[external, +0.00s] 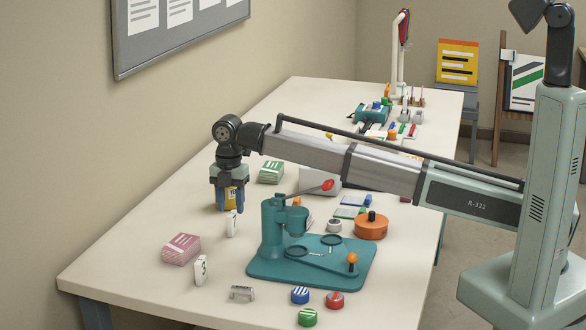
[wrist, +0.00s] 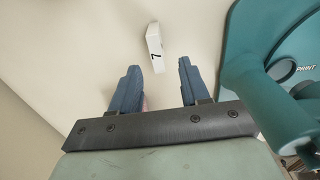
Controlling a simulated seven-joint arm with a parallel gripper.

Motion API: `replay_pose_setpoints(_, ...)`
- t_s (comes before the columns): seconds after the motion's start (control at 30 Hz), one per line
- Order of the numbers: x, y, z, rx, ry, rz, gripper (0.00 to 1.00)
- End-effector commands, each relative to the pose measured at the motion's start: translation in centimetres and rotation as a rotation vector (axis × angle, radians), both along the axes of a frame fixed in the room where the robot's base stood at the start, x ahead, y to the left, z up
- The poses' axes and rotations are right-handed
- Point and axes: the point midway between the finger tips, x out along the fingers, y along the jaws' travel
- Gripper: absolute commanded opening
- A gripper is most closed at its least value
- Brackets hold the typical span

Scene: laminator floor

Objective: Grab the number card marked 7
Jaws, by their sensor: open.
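The number card marked 7 (external: 232,224) is a small white upright block on the cream table, just below and slightly right of my gripper (external: 229,207) in the external view. In the wrist view, the card (wrist: 154,40) stands just beyond the fingertips, roughly in line with the gap between them, its black 7 facing the gripper. My gripper (wrist: 158,66) has its two blue fingers apart, with no card between them. A yellow patch shows at the fingers in the external view; I cannot tell what it belongs to.
A teal press (external: 272,235) on a teal base stands right of the card, also close in the wrist view (wrist: 240,75). A white card marked 3 (external: 200,270) and a pink stack (external: 182,249) are nearer the front. A green stack (external: 271,172) lies behind.

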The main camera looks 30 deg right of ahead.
Motion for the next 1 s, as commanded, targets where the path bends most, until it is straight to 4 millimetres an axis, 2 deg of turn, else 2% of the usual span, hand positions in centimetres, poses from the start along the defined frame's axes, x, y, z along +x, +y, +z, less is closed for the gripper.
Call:
replay_pose_setpoints(0.27,0.1,0.0,-1.6,0.001,-0.001,-0.001,0.46)
replay_pose_setpoints(0.63,0.3,-0.1,-5.9,0.001,0.0,-0.001,0.46)
replay_pose_setpoints(0.9,0.4,0.0,-6.2,0.002,-0.001,-0.001,0.45)
replay_pose_setpoints(1.0,0.4,0.0,-6.2,0.002,-0.001,-0.001,0.35)
